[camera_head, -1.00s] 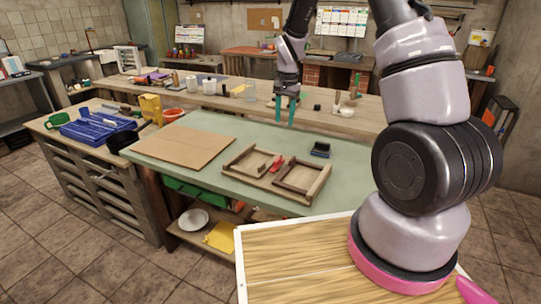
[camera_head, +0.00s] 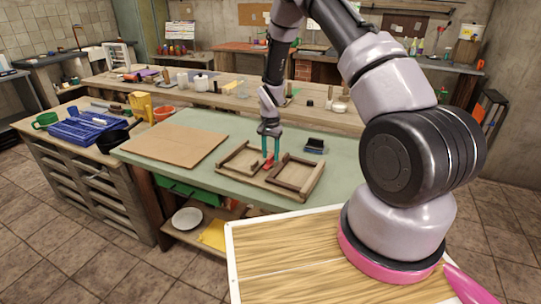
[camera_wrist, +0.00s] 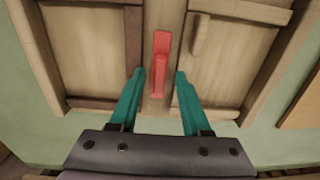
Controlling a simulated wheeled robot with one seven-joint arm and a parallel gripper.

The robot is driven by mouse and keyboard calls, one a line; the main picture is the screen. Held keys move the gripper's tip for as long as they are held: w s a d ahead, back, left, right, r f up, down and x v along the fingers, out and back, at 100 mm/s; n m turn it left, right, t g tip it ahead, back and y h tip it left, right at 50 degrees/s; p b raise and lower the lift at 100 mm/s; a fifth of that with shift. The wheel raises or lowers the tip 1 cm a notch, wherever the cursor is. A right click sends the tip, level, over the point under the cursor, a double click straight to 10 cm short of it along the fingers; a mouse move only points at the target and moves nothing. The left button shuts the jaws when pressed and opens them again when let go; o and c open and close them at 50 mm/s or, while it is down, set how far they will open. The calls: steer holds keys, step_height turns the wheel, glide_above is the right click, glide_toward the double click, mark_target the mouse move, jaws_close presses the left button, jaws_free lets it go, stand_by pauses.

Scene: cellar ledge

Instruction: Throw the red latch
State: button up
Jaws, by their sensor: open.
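The red latch (camera_wrist: 160,62) is a narrow red bar on the middle strip of a wooden frame panel (camera_wrist: 80,45) with two framed sections. In the head view the latch (camera_head: 269,162) shows small at the middle of the panel, partly hidden by the fingers. My gripper (camera_wrist: 158,75) is open, with its two teal fingers apart and the latch between and just beyond their tips in the wrist view. In the head view my gripper (camera_head: 270,158) points down over the latch. I cannot tell whether a finger touches it.
The panel lies on a green-topped bench (camera_head: 190,122). A flat brown board (camera_head: 175,143) lies to its left, and a small dark box (camera_head: 315,145) stands behind it to the right. Blue trays (camera_head: 90,128) and a yellow block (camera_head: 140,105) stand on the left bench.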

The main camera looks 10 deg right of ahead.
steer(key=shift+f, duration=0.4)
jaws_close()
